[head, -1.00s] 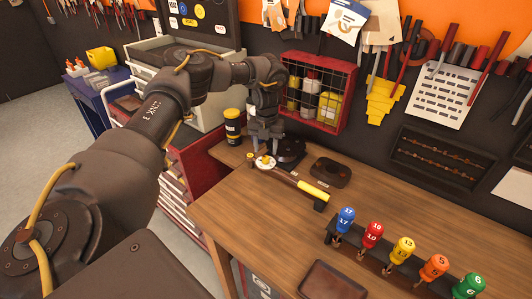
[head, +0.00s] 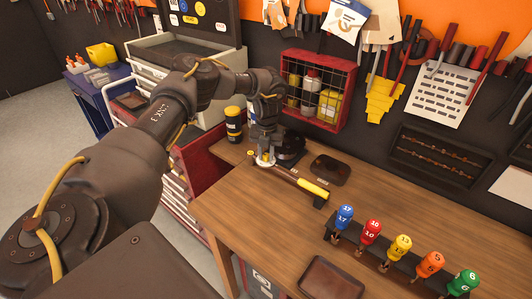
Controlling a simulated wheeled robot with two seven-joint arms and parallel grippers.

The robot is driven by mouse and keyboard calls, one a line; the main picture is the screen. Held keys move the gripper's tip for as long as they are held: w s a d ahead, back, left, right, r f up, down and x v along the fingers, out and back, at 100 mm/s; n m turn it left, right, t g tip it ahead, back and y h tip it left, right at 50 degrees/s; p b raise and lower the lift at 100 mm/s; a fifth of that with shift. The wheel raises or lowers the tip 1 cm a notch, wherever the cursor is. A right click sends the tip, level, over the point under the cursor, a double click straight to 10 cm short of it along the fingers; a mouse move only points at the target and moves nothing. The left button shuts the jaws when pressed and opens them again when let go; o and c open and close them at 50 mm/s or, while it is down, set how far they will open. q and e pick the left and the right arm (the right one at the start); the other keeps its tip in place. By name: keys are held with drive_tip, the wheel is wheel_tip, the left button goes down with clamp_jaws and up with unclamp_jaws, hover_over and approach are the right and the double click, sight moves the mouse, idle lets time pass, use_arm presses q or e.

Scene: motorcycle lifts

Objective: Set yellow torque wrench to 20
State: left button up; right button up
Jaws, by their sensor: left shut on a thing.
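The yellow torque wrench (head: 312,188) lies on the wooden workbench, with its yellow handle towards the right and its round dial head (head: 265,160) at the left. My left gripper (head: 264,152) points down over the dial head and is shut on it. The gripper hides most of the dial, and its setting cannot be read. My right gripper does not show.
A rack of coloured numbered drivers (head: 402,246) stands along the bench's right side. A brown tray (head: 332,278) lies at the front. A dark dish (head: 330,170) and a red caged cabinet (head: 318,90) are behind the wrench. The mid-bench is clear.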

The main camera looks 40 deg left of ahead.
use_arm(q)
drive_tip(key=shift+m, duration=0.3)
drive_tip(key=m, duration=0.3)
drive_tip(key=shift+m+p, duration=0.4)
drive_tip(key=m, duration=0.4)
drive_tip(key=shift+m, duration=0.3)
drive_tip(key=m, duration=1)
drive_tip(key=shift+m+b, duration=0.3)
drive_tip(key=shift+b, duration=0.1)
drive_tip(key=o, duration=1)
